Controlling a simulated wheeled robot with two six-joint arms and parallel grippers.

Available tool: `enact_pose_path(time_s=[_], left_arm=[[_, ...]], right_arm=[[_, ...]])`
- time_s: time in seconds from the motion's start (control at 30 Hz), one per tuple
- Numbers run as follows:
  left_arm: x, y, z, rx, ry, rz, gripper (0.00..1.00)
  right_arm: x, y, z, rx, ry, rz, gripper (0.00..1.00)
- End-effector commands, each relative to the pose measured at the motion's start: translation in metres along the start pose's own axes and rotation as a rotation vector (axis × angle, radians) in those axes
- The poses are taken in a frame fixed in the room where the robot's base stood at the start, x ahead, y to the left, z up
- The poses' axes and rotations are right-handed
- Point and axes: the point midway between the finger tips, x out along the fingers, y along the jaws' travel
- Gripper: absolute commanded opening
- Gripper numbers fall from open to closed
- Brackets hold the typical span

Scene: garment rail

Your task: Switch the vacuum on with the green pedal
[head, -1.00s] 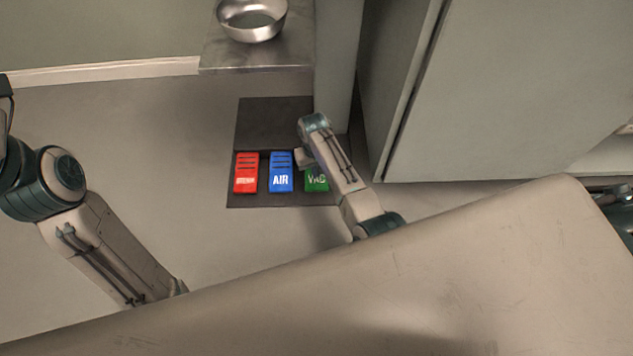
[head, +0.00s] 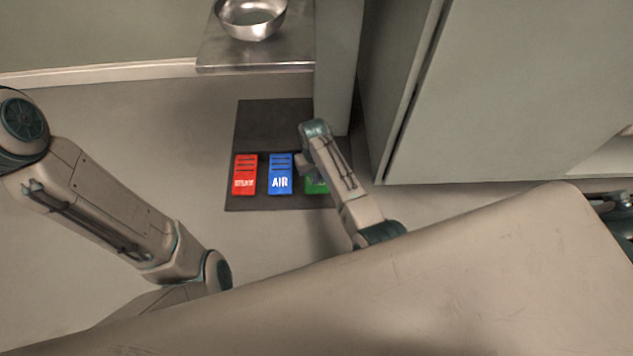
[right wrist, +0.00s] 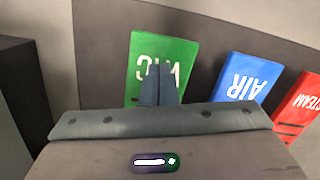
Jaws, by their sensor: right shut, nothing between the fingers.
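The green pedal (head: 316,186) is the rightmost of the pedals on a dark floor mat, and my right arm covers much of it in the head view. In the right wrist view the green pedal (right wrist: 163,50) shows its VAC lettering upside down. The shut, empty fingers of my right gripper (right wrist: 158,82) overlap the pedal's lettered face there. I cannot tell whether the fingertips touch it. In the head view my right gripper is mostly hidden by its own arm. My left arm comes in from the left, but its gripper does not show.
A blue AIR pedal (head: 280,174) and a red STEAM pedal (head: 244,175) lie left of the green one on the dark mat (head: 262,120). A metal bowl (head: 250,22) stands on a shelf behind. A pale cabinet (head: 500,90) rises at right. Open floor lies left.

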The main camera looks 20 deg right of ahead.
Motion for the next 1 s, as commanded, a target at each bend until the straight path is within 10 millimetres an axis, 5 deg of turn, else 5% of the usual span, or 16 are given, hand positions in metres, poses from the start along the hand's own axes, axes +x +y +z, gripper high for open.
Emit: enact_pose_path(time_s=[0.33, 1.0], left_arm=[[-0.011, -0.003, -0.004, 0.001, -0.001, 0.0, 0.28], [-0.009, -0.002, -0.003, 0.001, -0.001, 0.0, 0.28]], right_arm=[[0.025, 0.0, -0.002, 0.0, -0.002, 0.0, 0.0], [0.007, 0.0, -0.032, 0.0, 0.002, 0.0, 0.0]])
